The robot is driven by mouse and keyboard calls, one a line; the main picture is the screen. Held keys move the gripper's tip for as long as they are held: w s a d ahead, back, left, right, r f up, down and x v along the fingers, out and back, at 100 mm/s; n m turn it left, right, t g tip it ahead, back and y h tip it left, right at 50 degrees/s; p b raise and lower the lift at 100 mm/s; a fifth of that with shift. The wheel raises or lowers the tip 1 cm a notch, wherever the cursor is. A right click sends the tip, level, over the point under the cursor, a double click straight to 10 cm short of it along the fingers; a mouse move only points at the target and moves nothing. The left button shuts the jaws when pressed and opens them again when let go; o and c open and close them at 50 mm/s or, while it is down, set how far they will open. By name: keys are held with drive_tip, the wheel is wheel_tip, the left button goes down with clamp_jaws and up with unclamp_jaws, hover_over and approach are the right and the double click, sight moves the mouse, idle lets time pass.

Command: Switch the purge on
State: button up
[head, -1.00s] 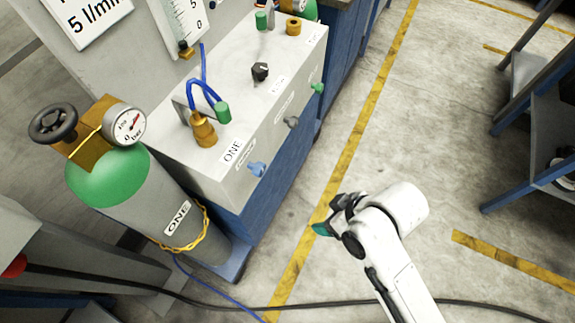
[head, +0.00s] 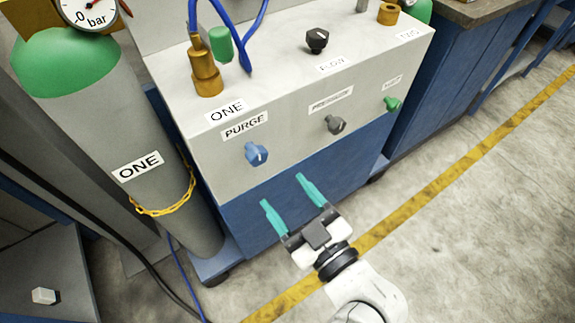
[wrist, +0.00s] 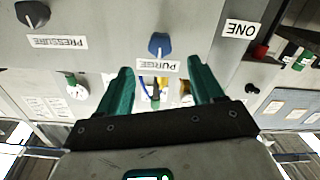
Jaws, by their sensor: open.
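The blue purge knob (head: 257,154) is on the front face of the grey panel box (head: 300,140), under the PURGE label (head: 245,125). A white mark shows on the knob. In the wrist view the knob (wrist: 159,44) appears beyond and between the fingers, with its label (wrist: 158,65) beside it. My gripper (head: 287,190) is open and empty, with teal fingers pointing up toward the panel. In the head view it shows below and a little right of the knob, apart from it. The wrist view shows both fingers (wrist: 162,70) spread.
A grey pressure knob (head: 335,125) and a green knob (head: 392,104) sit right of the purge knob. A black knob (head: 317,40) and blue hoses are on top. A gas cylinder (head: 135,150) stands left. The floor at right is clear.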

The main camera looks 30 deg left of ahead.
sight(260, 161)
drive_tip(key=p+x, duration=0.1)
drive_tip(key=x, duration=0.9)
drive_tip(key=shift+w+a+r, duration=0.1)
drive_tip(key=shift+w+a, duration=0.05)
drive_tip(key=shift+a, duration=0.1)
drive_tip(key=c, duration=1.1)
